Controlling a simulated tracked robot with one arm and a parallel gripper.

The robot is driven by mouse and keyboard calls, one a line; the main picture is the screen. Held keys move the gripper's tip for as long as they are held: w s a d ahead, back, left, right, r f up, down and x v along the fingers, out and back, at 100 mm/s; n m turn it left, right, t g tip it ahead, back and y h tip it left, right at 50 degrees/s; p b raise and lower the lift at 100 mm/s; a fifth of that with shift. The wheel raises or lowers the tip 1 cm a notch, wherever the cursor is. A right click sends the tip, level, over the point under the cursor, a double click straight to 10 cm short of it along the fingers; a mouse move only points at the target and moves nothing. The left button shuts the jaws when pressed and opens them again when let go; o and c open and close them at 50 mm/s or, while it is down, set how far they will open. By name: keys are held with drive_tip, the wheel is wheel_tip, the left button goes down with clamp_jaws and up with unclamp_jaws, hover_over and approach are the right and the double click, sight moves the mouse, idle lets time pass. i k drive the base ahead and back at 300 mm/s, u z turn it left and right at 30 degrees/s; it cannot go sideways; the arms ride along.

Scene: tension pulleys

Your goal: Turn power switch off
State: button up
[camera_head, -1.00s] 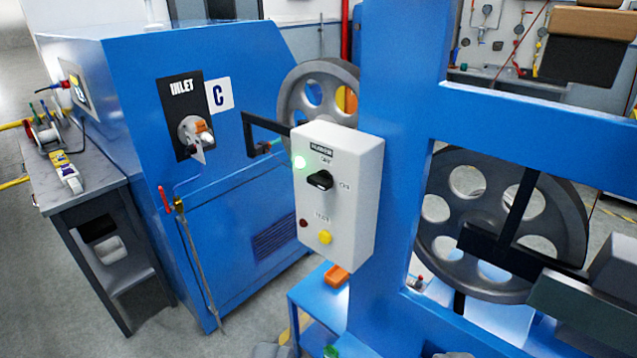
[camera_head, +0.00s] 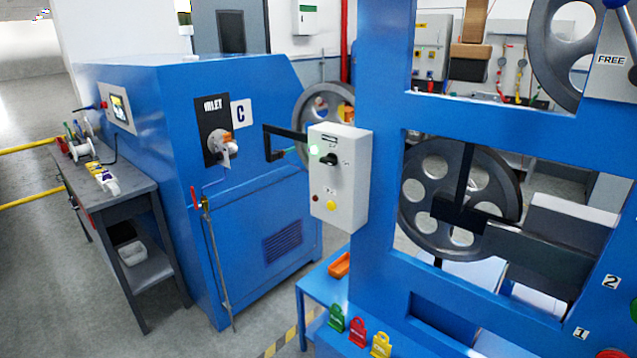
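The power switch is a black rotary knob (camera_head: 329,159) on the front of a white control box (camera_head: 347,195). The box is mounted on the left side of the blue frame (camera_head: 385,120). Below are a small dark red button (camera_head: 315,198) and a yellow button (camera_head: 331,206). The labels are too small to read now. My gripper is not in view, and nothing touches the knob.
A blue cabinet (camera_head: 265,215) marked INLET and C stands left of the box. A grey table (camera_head: 130,190) is at its left. A blue bench (camera_head: 315,285) with green, red and yellow tags stands below. Large grey pulleys (camera_head: 455,240) sit within the frame.

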sight(332, 159)
drive_tip(key=u, duration=0.05)
drive_tip(key=k, duration=0.2)
drive_tip(key=u, duration=0.45)
drive_tip(key=i, duration=1.05)
drive_tip(key=z, duration=0.55)
